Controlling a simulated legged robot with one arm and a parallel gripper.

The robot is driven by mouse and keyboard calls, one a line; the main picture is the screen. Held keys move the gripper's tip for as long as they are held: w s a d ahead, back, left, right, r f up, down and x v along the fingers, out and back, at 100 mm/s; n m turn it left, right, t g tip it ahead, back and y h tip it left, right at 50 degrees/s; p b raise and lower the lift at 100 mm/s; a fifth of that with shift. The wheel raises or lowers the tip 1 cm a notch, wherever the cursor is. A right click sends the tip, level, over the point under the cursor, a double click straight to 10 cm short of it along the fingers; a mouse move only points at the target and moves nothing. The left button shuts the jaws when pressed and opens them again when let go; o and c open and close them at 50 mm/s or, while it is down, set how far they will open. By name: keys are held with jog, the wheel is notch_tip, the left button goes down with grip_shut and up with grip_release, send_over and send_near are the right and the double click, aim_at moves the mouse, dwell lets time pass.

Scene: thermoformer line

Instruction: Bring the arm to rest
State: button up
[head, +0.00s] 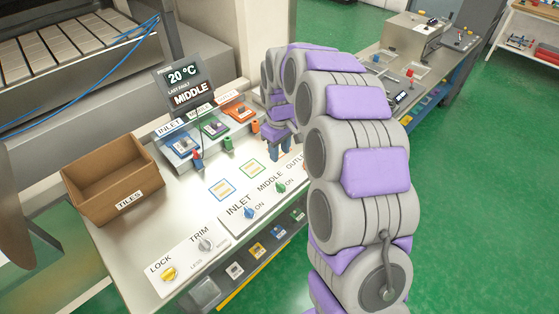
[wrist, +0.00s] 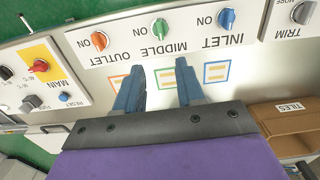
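My arm, grey with purple pads, curves from the lower right of the head view over the bench. My gripper (head: 277,142) hangs over the bench, near the outlet end of the panel. In the wrist view my gripper (wrist: 160,84) shows two blue-grey fingers standing apart with nothing between them. Beyond the fingertips are the orange, green and blue knobs of the panel (wrist: 155,52). The fingers appear above the coloured squares, apart from the knobs.
A cardboard tiles box (head: 112,185) stands at the bench's left. A display (head: 186,86) reads 20 °C and MIDDLE. Inlet, middle and outlet sockets (head: 213,128) line the back. A yellow lock knob (head: 169,273) is at the front left. Green floor (head: 480,190) is open to the right.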

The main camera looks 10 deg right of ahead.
jog(key=shift+r, duration=0.9)
jog(key=shift+s, duration=0.1)
jog(key=s+r+m+b, duration=0.2)
jog(key=s+r, duration=0.2)
jog(key=s, duration=1.2)
jog(key=s+d+f+m+g+b, duration=0.1)
jog(key=s+m, duration=0.1)
jog(key=s, duration=1)
jog(key=s+d+f+m+b, duration=0.1)
jog(key=s+f+m+b, duration=0.1)
jog(key=s, duration=1)
jog(key=shift+s+d+f+m+g, duration=0.15)
jog(key=shift+s+d+m+g, duration=0.1)
jog(key=shift+d+m+g, duration=0.2)
